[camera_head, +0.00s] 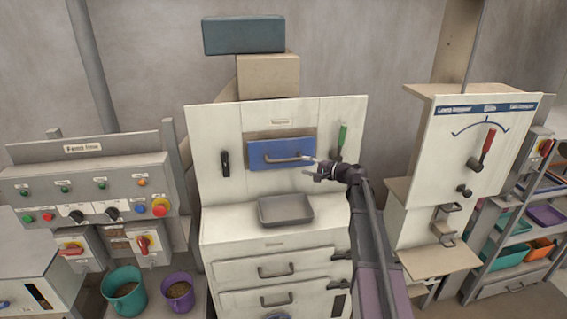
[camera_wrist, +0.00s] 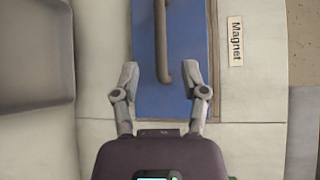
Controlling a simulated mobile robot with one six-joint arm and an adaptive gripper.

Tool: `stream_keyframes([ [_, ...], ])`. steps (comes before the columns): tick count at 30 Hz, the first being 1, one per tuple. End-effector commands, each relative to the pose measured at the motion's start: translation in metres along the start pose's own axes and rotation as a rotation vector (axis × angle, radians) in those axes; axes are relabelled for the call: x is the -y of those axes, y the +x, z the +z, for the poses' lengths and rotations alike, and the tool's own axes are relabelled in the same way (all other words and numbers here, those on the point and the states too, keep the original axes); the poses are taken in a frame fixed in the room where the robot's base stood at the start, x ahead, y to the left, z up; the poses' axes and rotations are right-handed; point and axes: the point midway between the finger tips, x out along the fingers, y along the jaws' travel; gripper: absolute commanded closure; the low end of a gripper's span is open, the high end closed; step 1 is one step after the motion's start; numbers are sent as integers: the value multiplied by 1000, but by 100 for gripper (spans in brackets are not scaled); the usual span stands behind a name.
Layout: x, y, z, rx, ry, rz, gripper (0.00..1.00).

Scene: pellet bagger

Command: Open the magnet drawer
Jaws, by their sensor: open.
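The magnet drawer (camera_head: 268,150) is a blue front panel set in the upper part of the white cabinet, under a small label. A grey horizontal bar handle (camera_head: 290,160) runs across it. The panel looks flush or nearly so with the white face. My gripper (camera_head: 314,167) is at the right end of the handle. In the wrist view the blue panel (camera_wrist: 184,100) and its handle (camera_wrist: 161,50) show ahead, beside the "Magnet" label (camera_wrist: 236,41). My gripper (camera_wrist: 160,76) is open, its fingers on either side of the handle's near end. I cannot tell whether they touch the panel.
A grey tray (camera_head: 262,222) sits on the ledge below the drawer. A green-handled lever (camera_head: 342,138) is right of the drawer, and a black handle (camera_head: 225,163) is left. Lower drawers (camera_head: 275,254) with bar handles are beneath. A control panel (camera_head: 90,188) stands at left.

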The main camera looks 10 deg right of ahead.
Motion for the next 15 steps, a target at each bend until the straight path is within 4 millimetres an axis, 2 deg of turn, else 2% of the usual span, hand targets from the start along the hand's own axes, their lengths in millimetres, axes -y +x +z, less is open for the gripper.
stream_keyframes([
  [3, -1, 20, -1, 3, 0, 1, 43],
  [15, -1, 80, -1, 2, 0, 0, 43],
])
